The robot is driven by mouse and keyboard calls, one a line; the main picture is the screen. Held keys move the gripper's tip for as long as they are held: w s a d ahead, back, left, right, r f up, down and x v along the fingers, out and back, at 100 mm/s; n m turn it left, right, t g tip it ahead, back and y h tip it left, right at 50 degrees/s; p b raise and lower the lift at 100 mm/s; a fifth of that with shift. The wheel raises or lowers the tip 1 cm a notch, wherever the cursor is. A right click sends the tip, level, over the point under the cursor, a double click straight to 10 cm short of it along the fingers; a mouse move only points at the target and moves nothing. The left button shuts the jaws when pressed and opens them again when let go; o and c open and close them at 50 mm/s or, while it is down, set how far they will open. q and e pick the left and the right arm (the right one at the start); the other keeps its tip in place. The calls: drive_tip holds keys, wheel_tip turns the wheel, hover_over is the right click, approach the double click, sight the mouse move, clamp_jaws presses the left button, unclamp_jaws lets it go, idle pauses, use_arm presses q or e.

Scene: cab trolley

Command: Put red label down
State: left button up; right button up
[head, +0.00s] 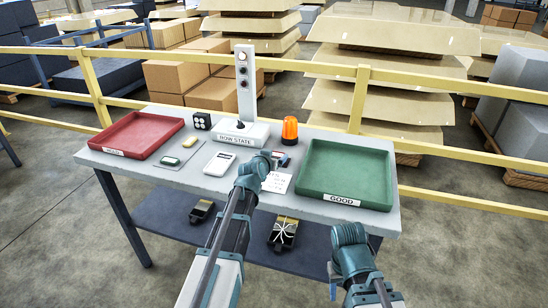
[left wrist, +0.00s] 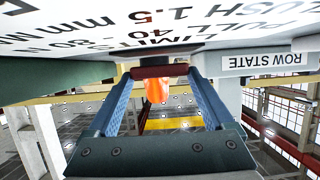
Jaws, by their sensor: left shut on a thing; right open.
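My left gripper (head: 280,160) is over the back middle of the grey table, just left of the green tray. In the left wrist view its two blue fingers (left wrist: 160,75) are shut on the dark red label (left wrist: 152,72), which spans the gap between the fingertips. The label is close to the tabletop and the printed card (head: 277,183); I cannot tell whether it touches the surface. In the head view the label is small and mostly hidden by the gripper. My right gripper (head: 334,280) is low in front of the table, partly hidden by its arm, open and empty.
A red tray (head: 150,118) is at the left and a green GOOD tray (head: 345,198) at the right; both look empty. The ROW STATE post (head: 243,85) and an orange beacon (head: 290,130) stand at the back. Yellow rails (head: 420,147) run behind.

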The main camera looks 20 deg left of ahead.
use_arm(q)
drive_tip(key=shift+s+d+f, duration=0.15)
drive_tip(key=shift+s+f, duration=0.2)
drive_tip(key=shift+f, duration=0.1)
drive_tip(key=o, duration=1.1)
drive_tip(key=shift+c, duration=0.2)
drive_tip(key=shift+s, duration=0.1)
drive_tip(key=shift+d, duration=0.1)
drive_tip(key=shift+r+p, duration=0.3)
drive_tip(key=shift+p, duration=0.1)
drive_tip(key=shift+s+r, duration=0.1)
drive_tip(key=shift+r, duration=0.05)
drive_tip(key=p+v, duration=0.1)
drive_tip(key=v, duration=0.2)
drive_tip(key=p+v, duration=0.2)
drive_tip(key=v, duration=0.2)
drive_tip(key=p+v, duration=0.2)
drive_tip(key=v, duration=0.2)
drive_tip(key=shift+a+r, duration=0.25)
drive_tip(key=shift+r, duration=0.05)
drive_tip(key=shift+f, duration=0.1)
